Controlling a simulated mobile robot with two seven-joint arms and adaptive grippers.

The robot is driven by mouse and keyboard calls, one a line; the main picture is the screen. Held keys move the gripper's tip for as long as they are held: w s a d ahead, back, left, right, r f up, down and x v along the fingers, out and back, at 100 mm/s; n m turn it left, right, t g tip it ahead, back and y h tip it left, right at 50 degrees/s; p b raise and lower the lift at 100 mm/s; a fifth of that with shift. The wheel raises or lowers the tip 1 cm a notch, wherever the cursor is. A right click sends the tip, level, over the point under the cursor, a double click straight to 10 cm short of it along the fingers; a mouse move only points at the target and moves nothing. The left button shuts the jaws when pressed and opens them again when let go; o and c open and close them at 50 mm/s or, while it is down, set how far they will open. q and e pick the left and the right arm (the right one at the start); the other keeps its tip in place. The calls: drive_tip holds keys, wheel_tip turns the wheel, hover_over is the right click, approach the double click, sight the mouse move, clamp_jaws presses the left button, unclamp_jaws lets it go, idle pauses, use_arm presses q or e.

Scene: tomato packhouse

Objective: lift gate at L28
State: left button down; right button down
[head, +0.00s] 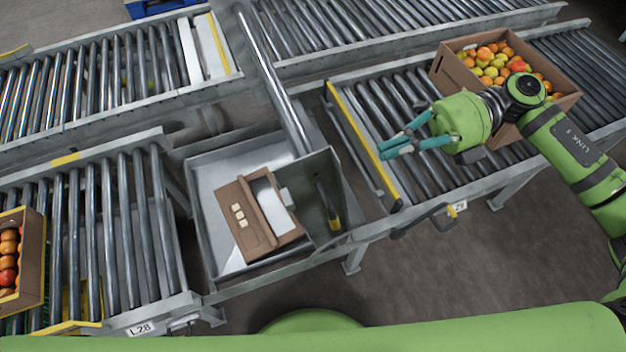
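The label "L28" (141,328) is on the front end of the left roller conveyor (125,225). Right of that conveyor is a grey metal bay (205,175) with an upright plate (322,178) at its right side. A black handle with a yellow end (328,207) is on the plate. I cannot tell which part is the gate. My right gripper (382,151) has teal fingers, with a gap between them. It is empty and appears above the right roller conveyor (375,95), near its yellow edge strip. My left gripper is out of view.
A brown carton (253,218) lies tilted in the bay. A tomato crate (447,70) stands on the right conveyor, partly behind my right arm. Another tomato crate (32,275) is at far left. A black handle (425,222) juts from the right conveyor's front edge.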

sight(309, 189)
drive_tip(key=p+x, duration=0.3)
drive_tip(key=x, duration=0.3)
drive_tip(key=p+x, duration=0.3)
drive_tip(key=x, duration=0.4)
drive_tip(key=shift+s+a+f, duration=0.1)
drive_tip(key=shift+s+a, duration=0.05)
drive_tip(key=shift+s, duration=0.15)
drive_tip(key=shift+a+f, duration=0.15)
drive_tip(key=f+x, duration=0.2)
drive_tip(key=x, duration=0.6)
drive_tip(key=shift+b, duration=0.45)
drive_tip(key=shift+s, duration=0.1)
drive_tip(key=shift+d, duration=0.25)
